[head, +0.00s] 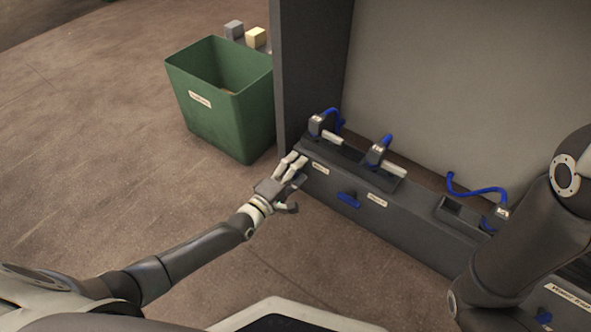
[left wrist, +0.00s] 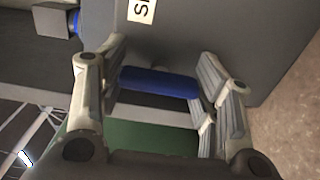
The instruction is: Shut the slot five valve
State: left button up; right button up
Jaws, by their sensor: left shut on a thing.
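My left gripper (head: 291,172) is at the left end of the dark grey beam (head: 415,232), beside a white label (head: 320,169). In the left wrist view its two fingers (left wrist: 160,95) are on either side of a blue valve handle (left wrist: 158,83), shut on its ends. In that view the handle lies across the gap, below a label (left wrist: 141,10) of which only the first letters show. In the head view this handle is hidden by the gripper. A second blue valve handle (head: 348,200) sits further right on the beam's front. My right gripper is not in view.
A green bin (head: 222,95) stands on the floor left of the gantry post (head: 310,70). Blue hoses (head: 478,188) and grey connectors (head: 378,152) sit along the beam's top. Floor in front of the beam is clear. My right arm covers the right side.

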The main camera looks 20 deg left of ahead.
pick_arm(q)
jog(key=shift+f, duration=0.1)
dwell(0.3)
jog(key=o, duration=1)
jog(key=shift+o, duration=0.2)
jog(key=shift+s, duration=0.15)
jog(key=v, duration=1.1)
jog(key=shift+s+a, duration=0.15)
jog(key=shift+s, duration=0.25)
